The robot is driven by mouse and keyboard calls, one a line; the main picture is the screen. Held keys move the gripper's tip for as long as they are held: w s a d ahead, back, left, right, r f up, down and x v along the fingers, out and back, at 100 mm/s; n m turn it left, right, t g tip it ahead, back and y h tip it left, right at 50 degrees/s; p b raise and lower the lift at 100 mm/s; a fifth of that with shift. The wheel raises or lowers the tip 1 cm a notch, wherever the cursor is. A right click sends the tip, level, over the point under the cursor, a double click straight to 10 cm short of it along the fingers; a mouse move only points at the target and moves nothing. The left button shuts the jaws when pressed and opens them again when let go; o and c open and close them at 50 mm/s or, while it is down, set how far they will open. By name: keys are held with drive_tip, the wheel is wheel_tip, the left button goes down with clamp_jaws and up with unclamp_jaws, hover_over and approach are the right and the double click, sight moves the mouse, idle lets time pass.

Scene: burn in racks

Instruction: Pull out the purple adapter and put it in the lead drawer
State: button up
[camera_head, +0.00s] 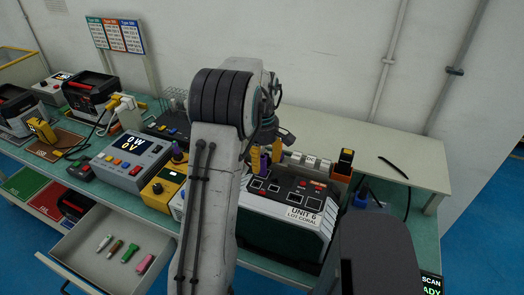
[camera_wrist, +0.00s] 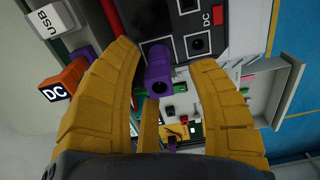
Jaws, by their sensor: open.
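The purple adapter (camera_wrist: 158,72) stands up from the dark socket panel of the Unit 6 box (camera_wrist: 196,22). In the head view my gripper (camera_head: 265,154) is partly hidden by my arm. An open drawer (camera_head: 60,242) at the lower left holds several small coloured leads or sticks.
Labelled adapters, including an orange DC one (camera_wrist: 62,80) and a white USB one (camera_wrist: 50,22), stand close beside my gripper. A grey meter (camera_head: 133,157) and a yellow box (camera_head: 163,190) with a purple-topped part stand left of my arm. The bench's right end is mostly clear.

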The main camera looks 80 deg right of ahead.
sight(262, 167)
drive_tip(key=shift+f, duration=1.7)
drive_tip(key=shift+o, duration=0.3)
clamp_jaws()
